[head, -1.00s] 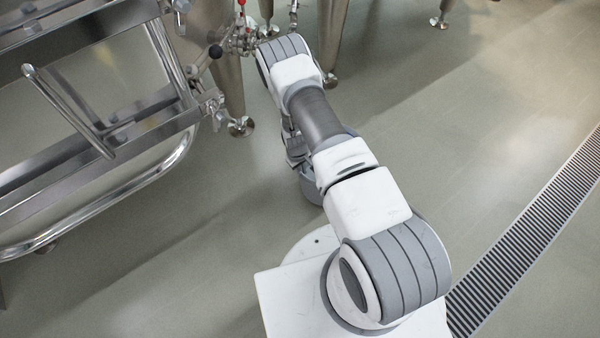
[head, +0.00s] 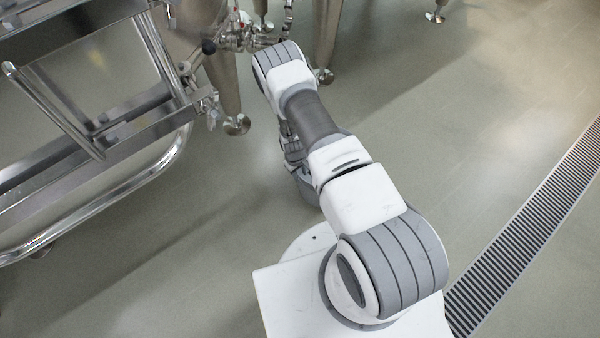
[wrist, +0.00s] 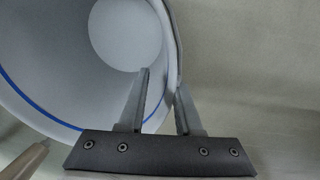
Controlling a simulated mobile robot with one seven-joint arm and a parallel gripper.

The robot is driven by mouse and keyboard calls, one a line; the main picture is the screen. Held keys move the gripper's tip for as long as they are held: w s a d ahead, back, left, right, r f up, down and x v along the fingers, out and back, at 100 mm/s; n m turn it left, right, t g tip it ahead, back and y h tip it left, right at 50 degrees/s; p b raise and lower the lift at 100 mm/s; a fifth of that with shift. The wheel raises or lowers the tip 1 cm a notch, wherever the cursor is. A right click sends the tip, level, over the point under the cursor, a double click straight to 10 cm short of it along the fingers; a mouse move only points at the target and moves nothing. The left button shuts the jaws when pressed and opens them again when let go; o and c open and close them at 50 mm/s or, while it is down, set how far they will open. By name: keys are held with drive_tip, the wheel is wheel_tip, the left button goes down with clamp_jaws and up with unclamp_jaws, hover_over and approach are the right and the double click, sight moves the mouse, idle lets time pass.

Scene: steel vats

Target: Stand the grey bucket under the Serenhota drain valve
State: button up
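The grey bucket (head: 308,188) is mostly hidden under my arm in the head view. In the wrist view I look into the bucket (wrist: 60,70), which has a blue line inside near its rim. My gripper (wrist: 163,82) straddles the bucket wall, one finger inside and one outside, and appears shut on it. I cannot tell how far the bucket is above the floor. A valve with metal fittings (head: 238,38) sits low on a steel vat at the top, beyond and left of the bucket. No name is readable, so I cannot tell whether it is the Serenhota drain valve.
A steel frame with a curved tube rail (head: 150,172) stands at the left. Vat legs with round feet (head: 236,125) stand near the valve, another (head: 324,75) to their right. A floor grate (head: 535,230) runs along the right. The floor between bucket and legs is clear.

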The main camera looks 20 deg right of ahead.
drive_tip(key=w+a+r+m+t+y+p, duration=0.1)
drive_tip(key=a+r+p, duration=0.1)
drive_tip(key=r, duration=2.2)
drive_tip(key=w+a+r+m+t+p, duration=0.1)
drive_tip(key=a+r+p, duration=0.15)
drive_tip(key=r, duration=2.25)
drive_tip(key=s+d+r+m+t, duration=0.1)
drive_tip(key=s+r+t, duration=0.1)
drive_tip(key=s+r, duration=1.1)
drive_tip(key=s+r+m+t, duration=0.1)
drive_tip(key=s+r, duration=0.5)
drive_tip(key=s, duration=0.4)
drive_tip(key=shift+s+d+r, duration=0.25)
drive_tip(key=shift+d, duration=0.05)
drive_tip(key=shift+r, duration=0.15)
